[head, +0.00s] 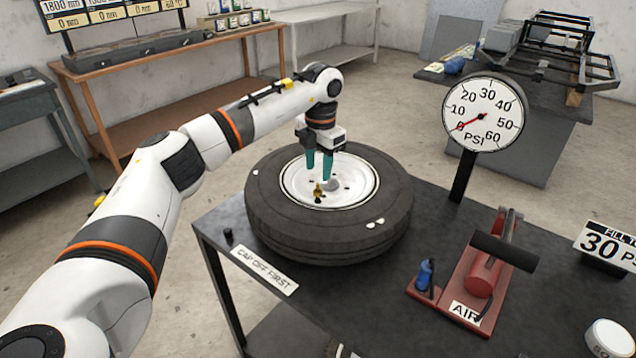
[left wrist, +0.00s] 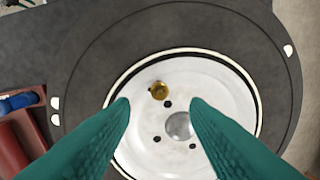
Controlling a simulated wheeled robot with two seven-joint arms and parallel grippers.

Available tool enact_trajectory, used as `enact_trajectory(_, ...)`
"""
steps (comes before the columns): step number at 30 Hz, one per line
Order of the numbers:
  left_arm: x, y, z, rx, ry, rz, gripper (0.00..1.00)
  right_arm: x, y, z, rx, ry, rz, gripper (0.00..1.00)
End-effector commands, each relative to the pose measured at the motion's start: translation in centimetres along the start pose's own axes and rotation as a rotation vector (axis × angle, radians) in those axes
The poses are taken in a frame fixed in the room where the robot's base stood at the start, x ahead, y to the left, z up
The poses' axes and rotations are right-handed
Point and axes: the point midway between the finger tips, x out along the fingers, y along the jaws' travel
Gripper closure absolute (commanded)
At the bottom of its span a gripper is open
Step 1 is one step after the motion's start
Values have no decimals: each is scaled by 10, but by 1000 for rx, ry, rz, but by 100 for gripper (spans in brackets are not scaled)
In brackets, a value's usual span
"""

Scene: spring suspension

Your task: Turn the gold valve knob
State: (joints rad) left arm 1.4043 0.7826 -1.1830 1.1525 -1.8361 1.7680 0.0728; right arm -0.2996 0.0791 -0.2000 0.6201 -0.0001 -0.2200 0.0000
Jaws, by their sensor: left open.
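The gold valve knob (head: 318,188) stands on the white wheel rim (head: 350,195) inside a black tire (head: 290,232) lying flat on the dark table. It also shows in the left wrist view as a small gold round piece (left wrist: 158,90), up and left of the rim's grey hub. My left gripper (head: 319,176) points down over the rim, with its teal fingers close to the knob. In the left wrist view the two fingers (left wrist: 160,105) are spread wide with nothing between them. Whether the fingers are level with the knob is hard to tell. My right gripper is not in view.
A pressure gauge (head: 483,114) on a post stands behind the tire, its needle near 0. A red air pump (head: 482,280) and a blue nozzle (head: 425,274) sit right of the tire. A black cap (head: 228,236) stands by the "CAP OFF FIRST" label (head: 264,270).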

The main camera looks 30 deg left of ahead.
Motion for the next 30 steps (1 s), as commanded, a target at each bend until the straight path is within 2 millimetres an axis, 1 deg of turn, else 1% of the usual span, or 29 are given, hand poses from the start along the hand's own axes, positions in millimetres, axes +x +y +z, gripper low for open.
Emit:
enact_trajectory(1, -10, 0, -1, 1, 5, 0, 58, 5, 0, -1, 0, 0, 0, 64)
enact_trajectory(3, -24, 0, -1, 0, 4, 0, 58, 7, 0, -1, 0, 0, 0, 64)
enact_trajectory(6, -41, 0, -1, 0, 4, 0, 58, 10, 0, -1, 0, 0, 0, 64)
enact_trajectory(10, -55, 0, -1, 0, 2, 0, 58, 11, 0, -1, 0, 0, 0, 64)
enact_trajectory(15, -61, 0, 0, 1, -1, 1, 58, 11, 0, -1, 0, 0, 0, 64)
enact_trajectory(30, -60, 0, 0, 1, -1, 0, 58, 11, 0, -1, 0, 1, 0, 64)
